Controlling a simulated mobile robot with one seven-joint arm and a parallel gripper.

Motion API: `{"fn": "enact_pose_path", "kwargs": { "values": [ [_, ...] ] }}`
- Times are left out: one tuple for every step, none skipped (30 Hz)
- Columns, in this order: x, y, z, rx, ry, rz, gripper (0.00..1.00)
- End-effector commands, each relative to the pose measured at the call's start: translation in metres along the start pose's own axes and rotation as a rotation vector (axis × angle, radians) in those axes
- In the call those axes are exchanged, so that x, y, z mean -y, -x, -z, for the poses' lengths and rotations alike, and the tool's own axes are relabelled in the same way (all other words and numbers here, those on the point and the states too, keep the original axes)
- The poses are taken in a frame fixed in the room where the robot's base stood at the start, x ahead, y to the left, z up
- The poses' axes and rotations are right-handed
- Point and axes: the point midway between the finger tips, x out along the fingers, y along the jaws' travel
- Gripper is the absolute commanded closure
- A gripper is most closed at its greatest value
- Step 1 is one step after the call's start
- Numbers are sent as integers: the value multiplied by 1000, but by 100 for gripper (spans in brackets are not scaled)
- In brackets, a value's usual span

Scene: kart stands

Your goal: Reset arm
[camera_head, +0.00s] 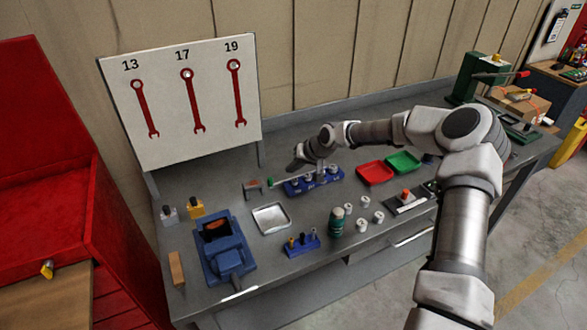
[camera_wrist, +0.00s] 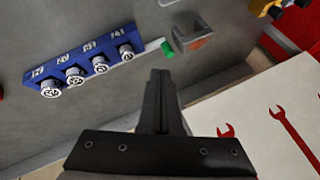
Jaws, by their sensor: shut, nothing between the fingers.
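My arm reaches in from the right in the head view, over the grey workbench (camera_head: 290,215). My gripper (camera_head: 296,165) is above the back of the bench, just behind a blue rack (camera_head: 315,182) and in front of the wrench board (camera_head: 185,100). In the wrist view my gripper (camera_wrist: 160,75) has its two fingers together with nothing between them. The blue rack (camera_wrist: 82,70) holds several round metal pieces and lies to the left of the fingers. A green-tipped tool (camera_wrist: 166,48) and a small grey and orange block (camera_wrist: 193,38) lie just beyond the fingertips.
A red tray (camera_head: 375,173) and a green tray (camera_head: 404,161) lie right of the rack. A metal tray (camera_head: 271,218), blue vise (camera_head: 222,245), small blue holder (camera_head: 303,245) and green can (camera_head: 337,221) stand nearer the front. A red cabinet (camera_head: 50,180) is at left.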

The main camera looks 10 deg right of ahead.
Motion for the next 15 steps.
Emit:
{"fn": "enact_pose_path", "kwargs": {
  "values": [
    [0, 0, 0, 0, 0, 0, 100],
    [0, 0, 0, 0, 0, 0, 100],
    [0, 0, 0, 0, 0, 0, 100],
    [0, 0, 0, 0, 0, 0, 100],
    [0, 0, 0, 0, 0, 0, 100],
    [0, 0, 0, 0, 0, 0, 100],
    [0, 0, 0, 0, 0, 0, 100],
    [0, 0, 0, 0, 0, 0, 100],
    [0, 0, 0, 0, 0, 0, 100],
    [0, 0, 0, 0, 1, -1, 100],
    [0, 1, 0, 1, 3, -2, 100],
    [2, 2, 0, 4, 9, -6, 100],
    [3, 4, -1, 7, 16, -12, 100],
    [5, 6, -2, 12, 26, -19, 100],
    [8, 11, -4, 21, 44, -32, 100]
  ]
}}
